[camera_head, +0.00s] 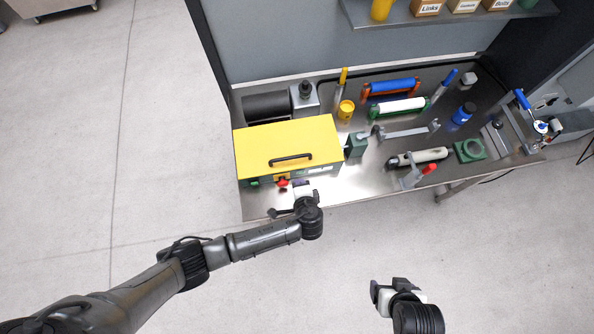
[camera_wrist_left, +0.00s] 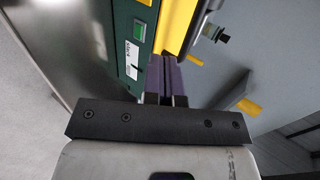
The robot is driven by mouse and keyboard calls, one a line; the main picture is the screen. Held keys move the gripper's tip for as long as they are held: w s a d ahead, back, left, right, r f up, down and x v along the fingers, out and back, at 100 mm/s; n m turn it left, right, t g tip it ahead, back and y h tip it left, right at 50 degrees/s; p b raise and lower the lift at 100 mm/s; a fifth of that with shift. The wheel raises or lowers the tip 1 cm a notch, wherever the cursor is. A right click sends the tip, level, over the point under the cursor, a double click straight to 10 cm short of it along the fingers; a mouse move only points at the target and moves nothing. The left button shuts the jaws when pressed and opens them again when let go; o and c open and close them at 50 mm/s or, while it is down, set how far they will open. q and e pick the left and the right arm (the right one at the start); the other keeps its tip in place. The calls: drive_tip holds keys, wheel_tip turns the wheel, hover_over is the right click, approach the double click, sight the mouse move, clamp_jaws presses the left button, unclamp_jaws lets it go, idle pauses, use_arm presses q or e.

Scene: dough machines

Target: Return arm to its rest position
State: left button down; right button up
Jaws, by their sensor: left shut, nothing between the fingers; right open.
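My left arm reaches in from the left, and its left gripper (camera_head: 301,186) is at the front of the yellow-topped machine (camera_head: 270,144), near its red knob (camera_head: 283,182). In the left wrist view the left gripper's purple fingers (camera_wrist_left: 172,78) are shut together with nothing between them. They point along the machine's green front panel (camera_wrist_left: 128,45), which has a green button (camera_wrist_left: 139,30); I cannot tell whether they touch it. My right gripper (camera_head: 377,295) is open and empty at the lower right, over the floor in front of the workbench.
The steel workbench (camera_head: 262,204) holds a blue roller (camera_head: 392,86), a white roller (camera_head: 402,106), a yellow cup (camera_head: 346,108) and a blue bottle (camera_head: 462,113). A shelf (camera_head: 450,16) with labelled boxes is above. The floor (camera_head: 150,140) left of the bench is clear.

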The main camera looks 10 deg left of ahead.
use_arm(q)
drive_tip(key=shift+s+d+r, duration=0.1)
drive_tip(key=shift+s+d, duration=0.05)
drive_tip(key=shift+s, duration=0.2)
wheel_tip(320, 180, up, 20)
drive_tip(key=s+a+n+g+h+p, duration=0.1)
drive_tip(key=s+n+g+h+p, duration=0.15)
drive_tip(key=n+h, duration=0.35)
drive_tip(key=s+a+r+n+p, duration=0.2)
drive_tip(key=s+a+r+n, duration=0.2)
drive_tip(key=s+a, duration=0.55)
drive_tip(key=s+a+f+g+p, duration=0.1)
drive_tip(key=s+a+f+g, duration=0.1)
drive_tip(key=s, duration=0.3)
drive_tip(key=s+a+f+n+g+y+p, duration=0.1)
drive_tip(key=s+a+f+g, duration=0.1)
drive_tip(key=s, duration=0.4)
drive_tip(key=shift+a+f, duration=0.35)
drive_tip(key=shift+f, duration=0.05)
